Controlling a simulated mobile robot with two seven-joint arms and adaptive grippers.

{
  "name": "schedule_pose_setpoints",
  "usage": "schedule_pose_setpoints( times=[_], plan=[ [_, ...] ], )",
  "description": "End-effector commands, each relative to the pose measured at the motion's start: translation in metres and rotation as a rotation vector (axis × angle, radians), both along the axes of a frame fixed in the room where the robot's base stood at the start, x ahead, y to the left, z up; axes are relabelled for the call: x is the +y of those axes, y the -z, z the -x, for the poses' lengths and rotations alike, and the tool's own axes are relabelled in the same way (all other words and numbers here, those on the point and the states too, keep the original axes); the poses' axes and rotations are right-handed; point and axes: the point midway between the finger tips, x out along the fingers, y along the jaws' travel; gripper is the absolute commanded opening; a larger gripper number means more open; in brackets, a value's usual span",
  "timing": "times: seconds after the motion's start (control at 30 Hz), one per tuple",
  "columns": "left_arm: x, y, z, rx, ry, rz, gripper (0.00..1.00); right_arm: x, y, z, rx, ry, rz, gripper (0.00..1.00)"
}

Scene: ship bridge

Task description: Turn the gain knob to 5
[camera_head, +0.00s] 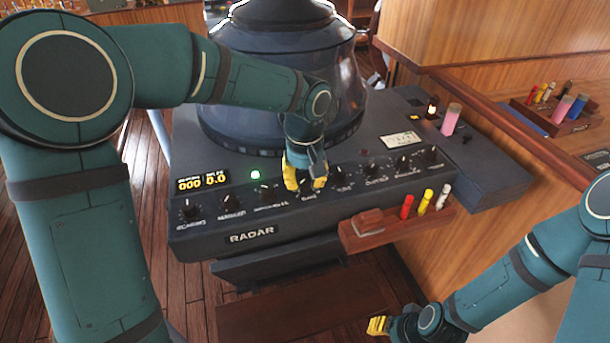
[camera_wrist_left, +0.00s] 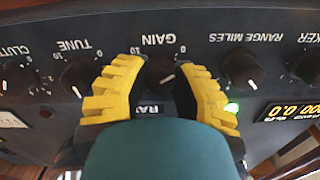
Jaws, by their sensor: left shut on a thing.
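The RADAR console (camera_head: 205,235) has a row of black knobs along its sloped front. My left gripper (camera_head: 305,175) is over the middle of that row, with its yellow fingers around the gain knob. In the left wrist view the gain knob (camera_wrist_left: 160,72) sits between the two yellow fingers of my left gripper (camera_wrist_left: 160,88), under the upside-down word GAIN. The fingers hide part of the dial marks. My right gripper (camera_head: 378,325) is low at the bottom, away from the console; its finger opening is unclear.
The tune knob (camera_wrist_left: 80,75) and range miles knob (camera_wrist_left: 241,68) flank the gain knob closely. A small wooden tray (camera_head: 375,240) with colored markers is fixed at the console's front right. The big radar hood (camera_head: 280,80) rises behind the panel.

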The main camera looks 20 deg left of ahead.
Motion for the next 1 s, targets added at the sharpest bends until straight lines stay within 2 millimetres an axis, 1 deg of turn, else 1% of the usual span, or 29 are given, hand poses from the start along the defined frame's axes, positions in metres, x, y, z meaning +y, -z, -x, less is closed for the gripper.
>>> schedule_pose_setpoints(
  times=[0.03, 0.57, 1.0],
  plan=[
    [0.000, -0.002, 0.000, 0.001, 0.038, -0.001, 0.00, 0.000, -0.005, 0.001, 0.002, -0.001, 0.000, 0.47],
    [0.000, -0.002, 0.000, 0.003, 0.541, 0.000, 0.00, 0.001, -0.035, 0.006, 0.015, -0.004, -0.003, 0.47],
    [0.000, -0.001, 0.000, 0.003, 0.959, 0.001, 0.00, 0.000, -0.057, -0.001, -0.002, 0.009, 0.000, 0.47]
  ],
)
